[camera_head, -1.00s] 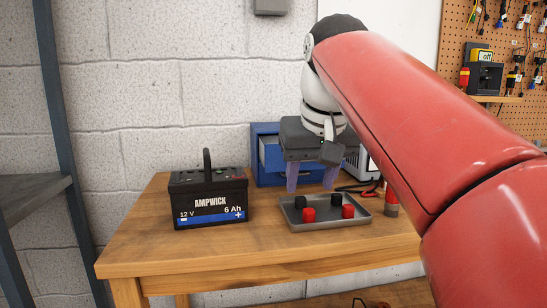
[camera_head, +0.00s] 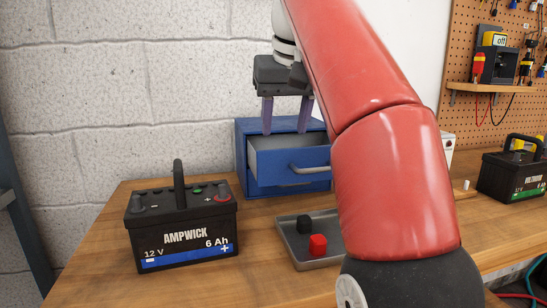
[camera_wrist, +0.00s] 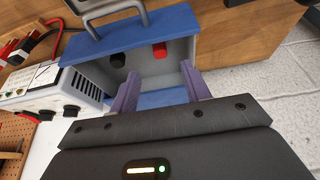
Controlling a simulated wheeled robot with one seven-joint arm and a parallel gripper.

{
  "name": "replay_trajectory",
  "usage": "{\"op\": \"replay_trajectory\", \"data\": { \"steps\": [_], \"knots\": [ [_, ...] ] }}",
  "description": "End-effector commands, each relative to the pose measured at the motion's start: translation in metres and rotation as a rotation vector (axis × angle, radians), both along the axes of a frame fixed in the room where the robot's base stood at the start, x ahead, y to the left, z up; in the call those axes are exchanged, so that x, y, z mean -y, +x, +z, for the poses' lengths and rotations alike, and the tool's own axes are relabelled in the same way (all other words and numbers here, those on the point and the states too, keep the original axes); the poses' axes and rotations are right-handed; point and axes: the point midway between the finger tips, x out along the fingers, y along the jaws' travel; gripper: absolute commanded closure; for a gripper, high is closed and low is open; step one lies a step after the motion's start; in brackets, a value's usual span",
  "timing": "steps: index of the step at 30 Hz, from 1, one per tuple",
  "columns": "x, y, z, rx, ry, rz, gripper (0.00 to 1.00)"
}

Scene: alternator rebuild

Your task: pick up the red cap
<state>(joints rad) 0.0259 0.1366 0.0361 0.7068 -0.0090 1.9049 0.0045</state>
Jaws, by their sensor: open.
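A red cap (camera_head: 318,244) stands in the grey tray (camera_head: 292,254) on the bench, beside a black cap (camera_head: 304,224). My arm hides the right part of the tray. Another red cap (camera_wrist: 159,50) and a black cap (camera_wrist: 117,60) show inside the open blue drawer (camera_head: 265,173) in the wrist view. My gripper (camera_head: 286,122) is open and empty, with its purple fingers pointing down near the drawer unit. In the wrist view, its fingers (camera_wrist: 160,82) stand apart, with the drawer's inside beyond them.
A black AMPWICK battery (camera_head: 183,228) with a raised handle stands left of the tray. Another battery (camera_head: 513,176) is at the far right. A white meter box (camera_wrist: 55,92) with red leads lies beside the drawer unit. The bench's front left is clear.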

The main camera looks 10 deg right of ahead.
Motion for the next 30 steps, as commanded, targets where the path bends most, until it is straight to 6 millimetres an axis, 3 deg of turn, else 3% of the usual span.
{"op": "replay_trajectory", "data": {
  "steps": [11, 21, 30],
  "knots": [
    [0.000, 0.011, -0.025, -0.003, 0.000, 0.000, 0.53],
    [0.000, 0.031, -0.065, -0.003, 0.000, 0.000, 0.53],
    [0.000, 0.033, -0.069, 0.000, 0.000, 0.000, 0.53]
  ]
}}
